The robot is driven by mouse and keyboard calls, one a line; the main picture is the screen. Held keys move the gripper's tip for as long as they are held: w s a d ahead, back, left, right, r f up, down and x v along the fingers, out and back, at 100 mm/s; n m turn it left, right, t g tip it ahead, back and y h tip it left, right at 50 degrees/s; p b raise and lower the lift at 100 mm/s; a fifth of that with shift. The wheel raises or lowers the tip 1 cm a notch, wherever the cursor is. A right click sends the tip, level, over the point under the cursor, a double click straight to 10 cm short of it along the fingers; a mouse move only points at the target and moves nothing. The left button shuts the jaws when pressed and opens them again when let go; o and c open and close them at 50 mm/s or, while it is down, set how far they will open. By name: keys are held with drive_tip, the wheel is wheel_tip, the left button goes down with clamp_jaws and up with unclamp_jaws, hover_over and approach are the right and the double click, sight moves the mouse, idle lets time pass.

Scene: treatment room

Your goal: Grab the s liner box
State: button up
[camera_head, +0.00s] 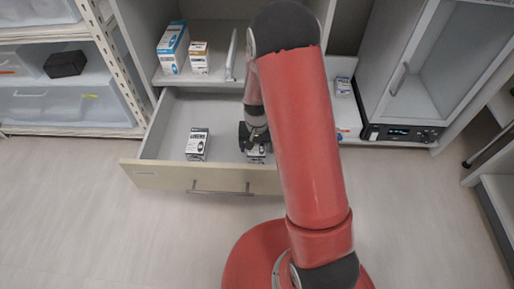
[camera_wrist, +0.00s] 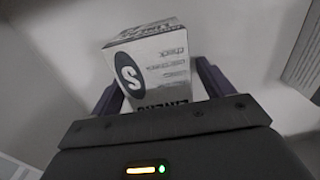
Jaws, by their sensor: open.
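The s liner box (camera_wrist: 150,65) is a small white box with a dark oval bearing a white S, and it stands between the two fingers in the wrist view. In the head view this box (camera_head: 256,159) is in the open drawer, mostly hidden behind my gripper and arm. My gripper (camera_wrist: 160,85) is open with one finger on each side of the box. Whether the fingers touch it is not clear. In the head view my gripper (camera_head: 254,145) reaches down into the drawer from above.
The pulled-out drawer (camera_head: 160,176) also holds another liner box (camera_head: 197,145) to the left. A glass-door device (camera_head: 415,90) stands right. Floor at left front is clear.

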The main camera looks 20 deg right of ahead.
drive_tip(key=shift+c, duration=0.4)
drive_tip(key=c, duration=1.1)
